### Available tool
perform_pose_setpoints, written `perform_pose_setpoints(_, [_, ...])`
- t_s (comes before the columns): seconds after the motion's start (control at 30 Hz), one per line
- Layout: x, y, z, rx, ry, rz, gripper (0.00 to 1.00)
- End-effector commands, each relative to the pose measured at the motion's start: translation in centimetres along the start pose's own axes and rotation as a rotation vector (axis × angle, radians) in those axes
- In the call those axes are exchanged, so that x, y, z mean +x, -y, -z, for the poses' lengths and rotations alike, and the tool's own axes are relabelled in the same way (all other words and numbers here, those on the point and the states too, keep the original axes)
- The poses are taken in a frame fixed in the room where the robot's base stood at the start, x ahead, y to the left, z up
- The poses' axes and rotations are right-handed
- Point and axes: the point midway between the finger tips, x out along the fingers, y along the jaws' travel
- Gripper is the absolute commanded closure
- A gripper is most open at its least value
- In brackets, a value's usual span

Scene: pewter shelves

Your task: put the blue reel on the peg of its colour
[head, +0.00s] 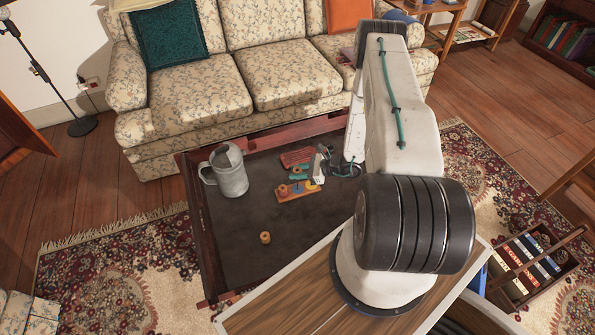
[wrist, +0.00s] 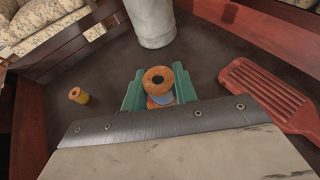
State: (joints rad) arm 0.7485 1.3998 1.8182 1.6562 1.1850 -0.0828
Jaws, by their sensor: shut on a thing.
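My gripper (wrist: 158,92) has teal fingers and is shut on the blue reel (wrist: 161,98). Its wooden top flange faces the wrist camera, and a bit of blue shows below it. In the head view my gripper (head: 298,172) is low over the table, just behind the peg board (head: 288,197). The board is wooden with several coloured parts, too small to tell apart fully; yellow shows at its right end. The gap between the held reel and the board or table cannot be told. The wrist view does not clearly show the board.
A grey pewter jug (head: 230,172) stands on the dark table (head: 225,245), left of the board. A red slotted piece (wrist: 268,92) lies close by my gripper. A yellow reel (head: 265,238) stands nearer me. The table's near left is clear; a raised wooden rim edges it.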

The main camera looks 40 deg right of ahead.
Motion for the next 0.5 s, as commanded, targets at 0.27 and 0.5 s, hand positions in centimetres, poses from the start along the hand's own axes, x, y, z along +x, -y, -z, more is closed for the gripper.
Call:
perform_pose_setpoints(0.27, [0.5,0.1,1.5,0.002,0.0,0.002,0.93])
perform_pose_setpoints(0.5, [0.9,0.1,2.8,0.002,0.0,0.004,0.93])
